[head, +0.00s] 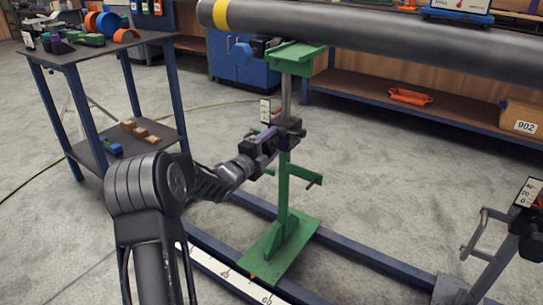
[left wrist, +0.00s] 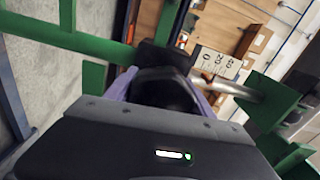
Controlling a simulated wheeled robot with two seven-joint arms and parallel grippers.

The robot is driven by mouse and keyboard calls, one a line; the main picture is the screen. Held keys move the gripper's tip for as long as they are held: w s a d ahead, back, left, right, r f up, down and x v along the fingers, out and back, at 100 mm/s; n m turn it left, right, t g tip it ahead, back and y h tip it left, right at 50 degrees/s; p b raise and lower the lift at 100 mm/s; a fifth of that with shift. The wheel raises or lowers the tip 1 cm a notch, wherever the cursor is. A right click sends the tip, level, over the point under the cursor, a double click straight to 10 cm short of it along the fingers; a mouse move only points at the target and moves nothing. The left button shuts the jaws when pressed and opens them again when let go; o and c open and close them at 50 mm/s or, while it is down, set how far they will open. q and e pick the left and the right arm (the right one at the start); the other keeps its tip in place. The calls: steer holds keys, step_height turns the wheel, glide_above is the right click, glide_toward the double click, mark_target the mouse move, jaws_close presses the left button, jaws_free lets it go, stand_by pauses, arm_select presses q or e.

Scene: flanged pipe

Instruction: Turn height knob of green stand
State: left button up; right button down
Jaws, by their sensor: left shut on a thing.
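The green stand (head: 284,190) stands upright at the middle of the head view, with its base plate on the floor and its top under the grey pipe (head: 390,38). My left gripper (head: 280,136) reaches in from the left at the stand's mid-height. My right gripper is not in view.
A blue-legged cart (head: 88,55) with blocks on its shelves stands at the left. A grey stand with a scale (head: 490,250) is at the right edge. Blue floor rails (head: 370,255) run past the green base. A low shelf (head: 450,105) is behind.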

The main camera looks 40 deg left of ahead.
arm_select(q)
steer(key=shift+f+m+b, duration=0.1)
steer(key=shift+m+b, duration=0.9)
steer(key=shift+b, duration=0.05)
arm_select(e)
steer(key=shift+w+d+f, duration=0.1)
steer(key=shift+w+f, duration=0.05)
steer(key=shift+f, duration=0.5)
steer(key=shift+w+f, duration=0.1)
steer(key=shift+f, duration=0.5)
arm_select(q)
steer(key=o, duration=1.4)
steer(key=shift+c, duration=0.2)
steer(key=s+p, duration=0.2)
steer(key=s, duration=0.5)
steer(key=shift+s, duration=0.4)
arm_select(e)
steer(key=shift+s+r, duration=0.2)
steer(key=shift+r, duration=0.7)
arm_select(q)
steer(key=shift+d, duration=0.1)
